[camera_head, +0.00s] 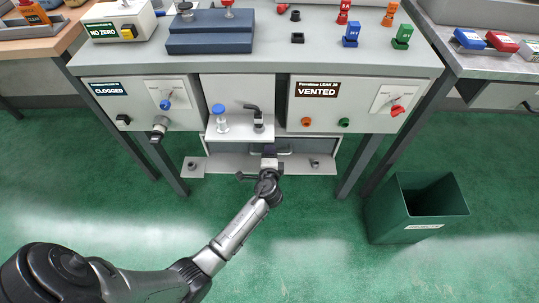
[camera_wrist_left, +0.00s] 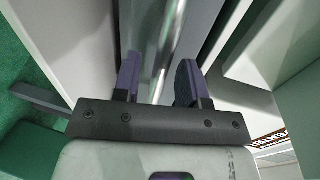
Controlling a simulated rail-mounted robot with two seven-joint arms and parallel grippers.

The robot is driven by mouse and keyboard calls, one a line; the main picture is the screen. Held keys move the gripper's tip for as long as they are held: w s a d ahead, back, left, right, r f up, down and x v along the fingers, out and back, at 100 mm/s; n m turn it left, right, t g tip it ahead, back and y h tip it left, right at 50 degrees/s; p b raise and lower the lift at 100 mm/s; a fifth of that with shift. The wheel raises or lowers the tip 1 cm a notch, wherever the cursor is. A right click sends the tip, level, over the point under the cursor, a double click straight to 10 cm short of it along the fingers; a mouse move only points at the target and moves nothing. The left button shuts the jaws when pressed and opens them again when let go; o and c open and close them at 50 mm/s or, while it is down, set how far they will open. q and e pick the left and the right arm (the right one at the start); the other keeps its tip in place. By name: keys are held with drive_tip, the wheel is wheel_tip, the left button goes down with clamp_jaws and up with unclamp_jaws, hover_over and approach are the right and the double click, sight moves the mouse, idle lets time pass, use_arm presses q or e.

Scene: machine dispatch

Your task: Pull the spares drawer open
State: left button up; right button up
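The spares drawer (camera_head: 300,146) appears as a dark grey front low under the middle of the bench, above a pale ledge. A bar handle (camera_head: 284,152) shows across it, partly hidden by my left gripper (camera_head: 269,152). My left arm reaches up from the lower left, and the gripper is at the handle. In the left wrist view, the two fingers of my left gripper (camera_wrist_left: 158,82) stand apart, with a shiny metal bar (camera_wrist_left: 163,48) running between them. Gaps seem to show beside the bar; firm contact cannot be made out. My right gripper is not in view.
The pale lower ledge (camera_head: 225,162) carries small fittings at both ends. A VENTED panel (camera_head: 330,105) is to the right. A green bin (camera_head: 405,205) stands at right; the floor in front is clear.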

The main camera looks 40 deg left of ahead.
use_arm(q)
drive_tip(key=shift+w+a+f, duration=0.1)
drive_tip(key=shift+w+a, duration=0.15)
drive_tip(key=shift+w, duration=0.05)
drive_tip(key=shift+c, duration=0.3)
clamp_jaws()
